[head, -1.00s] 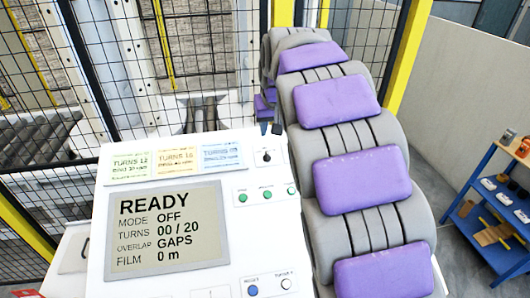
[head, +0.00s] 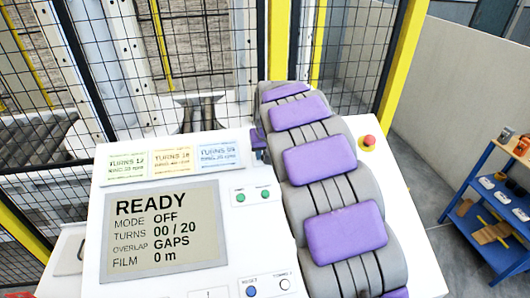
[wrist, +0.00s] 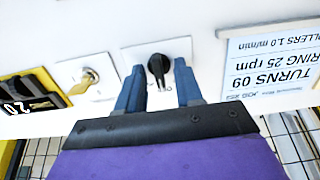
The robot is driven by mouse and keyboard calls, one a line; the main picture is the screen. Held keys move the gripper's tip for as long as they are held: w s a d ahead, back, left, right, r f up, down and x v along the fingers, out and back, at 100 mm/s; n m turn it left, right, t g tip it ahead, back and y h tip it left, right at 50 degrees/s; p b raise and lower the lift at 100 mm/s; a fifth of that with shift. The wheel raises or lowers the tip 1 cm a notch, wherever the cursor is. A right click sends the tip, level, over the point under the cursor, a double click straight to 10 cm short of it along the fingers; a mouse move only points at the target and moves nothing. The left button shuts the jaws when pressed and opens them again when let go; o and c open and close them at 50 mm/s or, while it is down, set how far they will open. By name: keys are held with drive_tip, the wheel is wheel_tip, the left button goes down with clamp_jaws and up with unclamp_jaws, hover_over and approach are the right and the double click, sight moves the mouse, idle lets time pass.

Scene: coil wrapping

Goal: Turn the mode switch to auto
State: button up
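The mode switch (wrist: 157,66) is a black knob on a white square plate in the wrist view. My gripper (wrist: 160,74) is open, with its two blue-grey fingers on either side of the knob. The fingers look apart from the knob, with small gaps; I cannot tell how deep they reach around it. In the head view the switch is hidden behind my arm. The panel display (head: 165,226) reads READY, MODE OFF, TURNS 00 / 20.
A key switch (wrist: 90,76) and a dial marked 2.0 (wrist: 28,92) sit left of the knob in the wrist view. A TURNS 09 card (wrist: 270,62) is at right.

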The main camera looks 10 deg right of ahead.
clamp_jaws()
idle(0.3)
drive_tip(key=shift+m, duration=0.3)
drive_tip(key=m+p, duration=0.2)
drive_tip(key=shift+r+m, duration=0.1)
drive_tip(key=shift+m, duration=0.2)
drive_tip(key=m+p, duration=0.4)
drive_tip(key=m, duration=0.1)
drive_tip(key=shift+d+m, duration=0.15)
drive_tip(key=shift+m, duration=0.15)
unclamp_jaws()
